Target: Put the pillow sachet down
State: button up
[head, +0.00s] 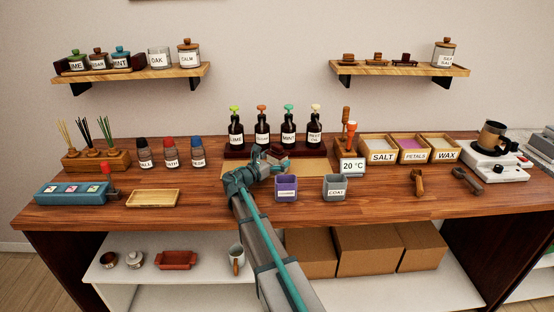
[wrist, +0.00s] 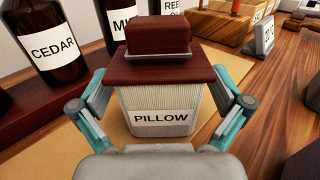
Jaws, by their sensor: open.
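The pillow sachet (wrist: 157,110) is a cream ribbed container with a "PILLOW" label and a dark red wooden top. It looks upright over the tan mat (wrist: 60,140); its lowest edge is hidden by my gripper's body. My gripper (wrist: 160,105) is open, with one teal-and-grey finger on each side of the sachet. Whether the fingertips touch it I cannot tell.
Dark bottles stand close behind: cedar (wrist: 54,50) and mint (head: 288,134). A purple cup (head: 286,190) and a grey coat cup (head: 335,190) stand in front, to the right. A temperature display (head: 351,167) is right of the mat.

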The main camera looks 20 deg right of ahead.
jog(key=shift+r, duration=0.1)
jog(key=shift+s+a, duration=0.1)
jog(key=shift+a, duration=0.05)
jog(key=b+v, duration=0.1)
jog(key=v, duration=1)
jog(key=shift+s+a+b, duration=0.1)
jog(key=shift+a+b, duration=0.2)
jog(key=shift+a, duration=0.05)
